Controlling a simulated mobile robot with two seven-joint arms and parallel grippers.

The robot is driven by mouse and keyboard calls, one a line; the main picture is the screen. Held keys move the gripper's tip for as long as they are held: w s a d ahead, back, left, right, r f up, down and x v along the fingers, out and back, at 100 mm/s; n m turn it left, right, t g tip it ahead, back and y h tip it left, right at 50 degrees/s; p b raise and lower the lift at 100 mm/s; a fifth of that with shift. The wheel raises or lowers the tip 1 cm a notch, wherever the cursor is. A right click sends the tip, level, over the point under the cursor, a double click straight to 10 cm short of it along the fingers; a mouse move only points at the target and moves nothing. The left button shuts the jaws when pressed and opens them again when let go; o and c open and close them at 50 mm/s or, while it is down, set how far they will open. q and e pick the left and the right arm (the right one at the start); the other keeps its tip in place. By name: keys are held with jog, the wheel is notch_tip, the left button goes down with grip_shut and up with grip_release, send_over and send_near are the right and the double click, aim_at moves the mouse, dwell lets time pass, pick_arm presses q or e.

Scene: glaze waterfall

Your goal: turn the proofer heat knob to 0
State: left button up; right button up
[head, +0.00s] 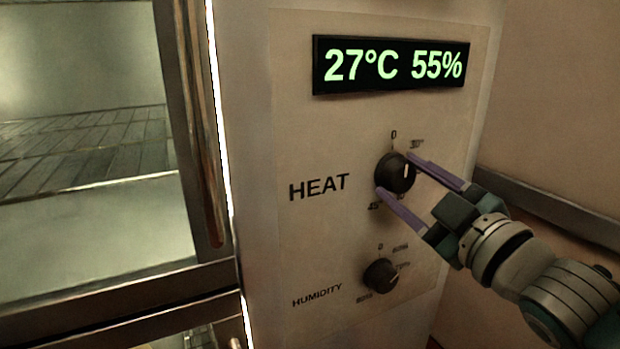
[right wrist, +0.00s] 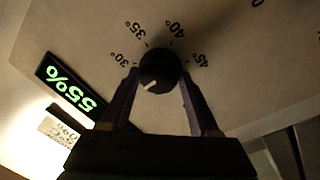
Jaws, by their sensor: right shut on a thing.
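The black HEAT knob (head: 396,173) sits on the pale panel below the display, with marks for 0 above it, 30° at upper right and 45° at lower left. My right gripper (head: 395,174) is shut on the knob, one purple finger on each side. The knob also shows between the fingers in the right wrist view (right wrist: 158,68). There its white pointer line points to the lower left, past the 30° label on the side away from 35°. The 0 of this dial is hidden in that view. My left gripper is not in view.
The display (head: 391,66) reads 27°C 55%. A smaller HUMIDITY knob (head: 381,275) is just below the HEAT knob, close to my lower finger. A glass door with a metal frame (head: 190,130) stands at left, with a rack behind it.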

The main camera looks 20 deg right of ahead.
jog(key=o, duration=1.4)
jog(key=shift+c, duration=0.2)
jog(key=s+b, duration=0.2)
jog(key=s, duration=0.8)
jog(key=shift+f, duration=0.35)
jog(key=shift+w+d+f, duration=0.1)
